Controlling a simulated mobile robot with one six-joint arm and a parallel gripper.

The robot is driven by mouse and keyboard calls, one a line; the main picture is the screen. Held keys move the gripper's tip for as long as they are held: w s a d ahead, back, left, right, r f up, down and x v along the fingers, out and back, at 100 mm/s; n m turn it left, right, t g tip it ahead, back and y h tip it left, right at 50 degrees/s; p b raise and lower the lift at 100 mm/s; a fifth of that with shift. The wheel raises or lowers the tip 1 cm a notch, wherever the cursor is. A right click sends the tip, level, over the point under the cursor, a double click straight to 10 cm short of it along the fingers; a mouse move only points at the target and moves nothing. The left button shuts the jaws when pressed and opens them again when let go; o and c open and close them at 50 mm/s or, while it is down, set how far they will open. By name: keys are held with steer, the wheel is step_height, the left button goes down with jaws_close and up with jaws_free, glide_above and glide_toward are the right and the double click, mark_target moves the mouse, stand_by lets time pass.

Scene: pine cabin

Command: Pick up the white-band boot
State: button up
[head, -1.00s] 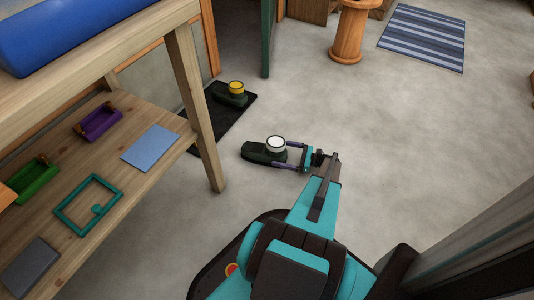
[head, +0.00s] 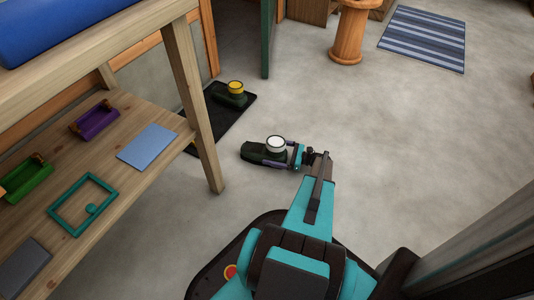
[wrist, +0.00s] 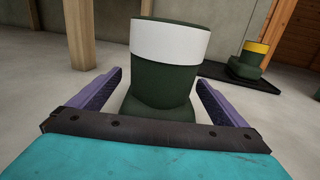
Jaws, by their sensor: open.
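The white-band boot (head: 263,152) is dark green with a white band round its top. It stands upright on the floor, right of the shelf's front post. In the wrist view the boot (wrist: 163,75) stands between the two purple fingers of my gripper (wrist: 152,92), with a small gap visible on each side. My gripper (head: 283,154) is open and low, reaching around the boot from the right in the head view. The boot's lower part is partly hidden behind the gripper in the wrist view.
A yellow-band boot (head: 231,94) stands on a black mat (head: 213,122) beyond the post. A wooden shelf (head: 130,179) with trays fills the left. A wooden stool (head: 349,35) and striped rug (head: 425,38) are at the back. The floor at right is clear.

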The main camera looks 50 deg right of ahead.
steer(key=c, duration=1.5)
steer(key=shift+r, duration=0.2)
steer(key=shift+r+p, duration=0.7)
steer(key=shift+r, duration=0.2)
step_height(320, 180, up, 2)
steer(key=shift+s+p, duration=0.1)
steer(key=shift+p, duration=0.6)
steer(key=s+a+p, duration=0.1)
steer(key=s, duration=0.4)
steer(key=s+a+p, duration=0.1)
steer(key=s+p, duration=0.1)
steer(key=s, duration=0.3)
steer(key=s+a+p, duration=0.1)
steer(key=s+a, duration=0.1)
steer(key=s, duration=0.3)
steer(key=shift+s+a+r+p, duration=0.1)
steer(key=shift+s+r+p, duration=0.05)
steer(key=shift+r+p, duration=0.2)
